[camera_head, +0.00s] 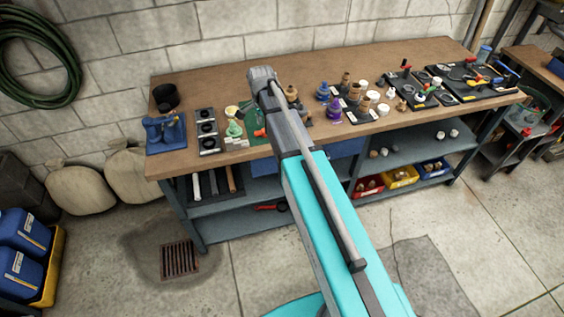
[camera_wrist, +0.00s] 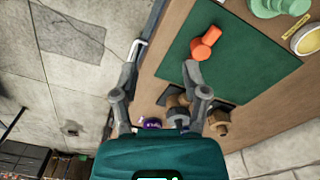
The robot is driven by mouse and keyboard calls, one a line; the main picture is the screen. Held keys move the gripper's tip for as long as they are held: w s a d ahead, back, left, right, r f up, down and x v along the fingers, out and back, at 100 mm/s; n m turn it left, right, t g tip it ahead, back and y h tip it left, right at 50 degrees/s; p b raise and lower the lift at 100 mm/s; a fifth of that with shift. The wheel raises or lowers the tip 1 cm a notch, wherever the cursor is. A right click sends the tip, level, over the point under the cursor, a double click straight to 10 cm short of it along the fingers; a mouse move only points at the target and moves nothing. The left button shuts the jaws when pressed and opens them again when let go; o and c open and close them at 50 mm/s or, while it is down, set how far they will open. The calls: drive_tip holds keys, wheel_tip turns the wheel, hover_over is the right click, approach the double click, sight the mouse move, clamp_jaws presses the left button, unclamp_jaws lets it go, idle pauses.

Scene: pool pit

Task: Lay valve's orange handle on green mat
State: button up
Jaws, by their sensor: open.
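The orange handle (camera_wrist: 206,42) lies on the green mat (camera_wrist: 232,62) in the wrist view, clear of the mat's edges. In the head view the orange handle (camera_head: 260,132) shows just left of my arm, which hides much of the mat. My gripper (camera_wrist: 160,74) is open and empty, with its two fingers wide apart. The right finger is over the mat, close to the orange handle but apart from it. The left finger is over the bench's front edge. The head view does not show my fingertips clearly. Green fittings (camera_wrist: 278,6) stand beside the mat.
The wooden bench (camera_head: 400,60) holds several fittings. Brass parts (camera_wrist: 218,120) are beyond the right finger, and a purple part (camera_wrist: 152,122) is between the fingers. Floor shows past the bench edge.

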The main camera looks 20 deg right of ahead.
drive_tip(key=s+n, duration=1.2)
drive_tip(key=s, duration=0.7)
drive_tip(key=shift+s+d+n, duration=0.3)
drive_tip(key=shift+s+d, duration=0.05)
drive_tip(key=shift+d, duration=0.1)
